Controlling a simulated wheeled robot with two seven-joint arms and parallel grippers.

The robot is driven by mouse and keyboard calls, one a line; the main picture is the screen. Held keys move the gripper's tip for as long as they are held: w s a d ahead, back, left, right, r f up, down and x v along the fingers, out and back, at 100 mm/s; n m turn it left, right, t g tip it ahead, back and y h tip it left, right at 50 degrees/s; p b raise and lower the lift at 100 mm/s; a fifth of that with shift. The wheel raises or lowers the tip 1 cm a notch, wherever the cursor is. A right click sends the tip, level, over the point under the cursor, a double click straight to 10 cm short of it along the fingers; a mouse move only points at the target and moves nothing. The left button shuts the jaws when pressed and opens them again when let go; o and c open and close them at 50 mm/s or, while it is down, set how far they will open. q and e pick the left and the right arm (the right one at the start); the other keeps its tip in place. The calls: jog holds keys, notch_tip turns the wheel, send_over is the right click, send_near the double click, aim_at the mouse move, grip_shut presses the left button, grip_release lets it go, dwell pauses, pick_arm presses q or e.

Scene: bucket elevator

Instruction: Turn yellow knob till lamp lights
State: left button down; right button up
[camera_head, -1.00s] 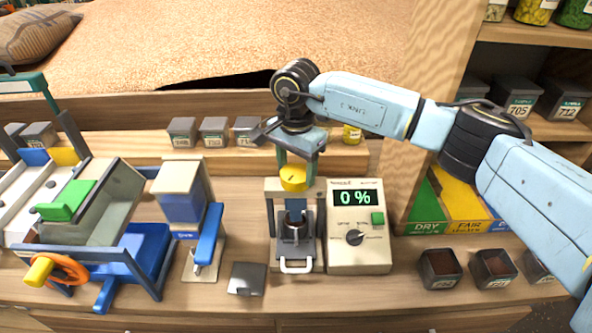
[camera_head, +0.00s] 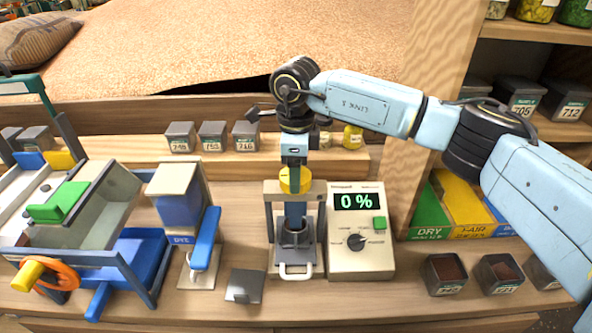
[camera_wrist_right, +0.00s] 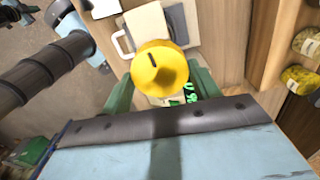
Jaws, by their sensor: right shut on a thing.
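The yellow knob (camera_head: 295,181) sits on top of a grey press frame (camera_head: 314,192), above a small dark cup (camera_head: 295,234). My right gripper (camera_head: 294,163) comes down from above and is shut on the knob. In the right wrist view the round knob (camera_wrist_right: 160,70) shows a dark line mark on its top, with the green fingers (camera_wrist_right: 158,92) at its two sides. I cannot make out a lit lamp. My left gripper is not in view.
A blue and grey device (camera_head: 182,205) and a green-lidded machine (camera_head: 95,205) stand to the left. Small bins (camera_head: 445,272) stand at the right, and others (camera_head: 212,137) on the back ledge.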

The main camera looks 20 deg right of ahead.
jog(key=m, duration=0.4)
jog(key=shift+m, duration=0.4)
jog(key=m, duration=0.3)
jog(key=shift+m, duration=0.3)
jog(key=m, duration=0.8)
jog(key=shift+r, duration=0.1)
jog(key=m, duration=0.3)
jog(key=shift+a+m, duration=0.1)
jog(key=shift+m, duration=0.3)
jog(key=m, duration=0.3)
jog(key=shift+m+p, duration=0.3)
jog(key=shift+p, duration=0.1)
jog(key=m+p, duration=0.1)
jog(key=m, duration=0.5)
jog(key=shift+w, duration=0.1)
jog(key=shift+m+p, duration=0.3)
